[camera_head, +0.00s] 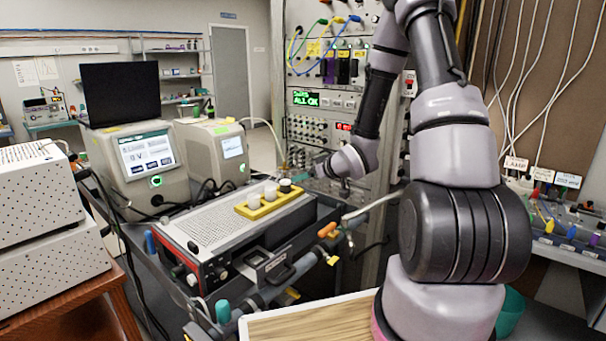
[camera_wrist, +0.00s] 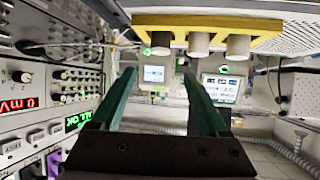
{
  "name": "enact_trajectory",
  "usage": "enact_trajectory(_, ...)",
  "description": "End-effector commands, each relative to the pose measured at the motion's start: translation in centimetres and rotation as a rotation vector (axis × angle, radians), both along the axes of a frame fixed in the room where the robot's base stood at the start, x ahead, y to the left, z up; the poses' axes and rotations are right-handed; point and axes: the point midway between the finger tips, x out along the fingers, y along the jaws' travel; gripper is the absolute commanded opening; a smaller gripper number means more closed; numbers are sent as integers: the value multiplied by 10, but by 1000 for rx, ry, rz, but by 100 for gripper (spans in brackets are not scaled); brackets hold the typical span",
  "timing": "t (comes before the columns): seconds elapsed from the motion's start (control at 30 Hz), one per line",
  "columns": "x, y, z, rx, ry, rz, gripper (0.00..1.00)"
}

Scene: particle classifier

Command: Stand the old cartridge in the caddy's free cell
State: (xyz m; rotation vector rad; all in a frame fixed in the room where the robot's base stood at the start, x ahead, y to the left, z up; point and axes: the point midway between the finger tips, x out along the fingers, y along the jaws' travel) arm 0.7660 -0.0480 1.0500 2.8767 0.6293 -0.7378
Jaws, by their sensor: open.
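The yellow caddy (camera_head: 262,208) sits on top of a flat instrument in the head view. Two pale cartridges (camera_head: 270,191) and one darker-topped one (camera_head: 285,186) stand in a row in it. The wrist view shows the caddy (camera_wrist: 215,20) upside down along the top, with three whitish cylinders. I cannot tell which is the old cartridge, and no free cell is clear. My gripper (camera_head: 314,172) is just right of the caddy. In the wrist view, my gripper's teal fingers (camera_wrist: 158,78) are apart with nothing between them.
The instrument (camera_head: 208,222) under the caddy has a grilled top and a front panel with knobs. Two screened units (camera_head: 150,155) stand behind it. A rack (camera_head: 330,100) with cables and an "ALL OK" display rises behind my arm. A wooden surface (camera_head: 310,325) is at the front.

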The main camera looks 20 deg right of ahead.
Motion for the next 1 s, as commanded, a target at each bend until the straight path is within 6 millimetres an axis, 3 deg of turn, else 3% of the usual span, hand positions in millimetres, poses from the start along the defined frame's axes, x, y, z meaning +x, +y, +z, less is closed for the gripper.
enact_trajectory(0.17, -2, -12, 26, -49, 27, -48, 78)
enact_trajectory(0.33, -17, -38, 82, -123, 105, -188, 78)
enact_trajectory(0.47, -43, -53, 129, -136, 170, -310, 78)
enact_trajectory(0.7, -123, -58, 207, -44, 296, -500, 78)
enact_trajectory(0.9, -208, -41, 252, 122, 416, -579, 78)
enact_trajectory(1.0, -246, -29, 265, 203, 472, -583, 78)
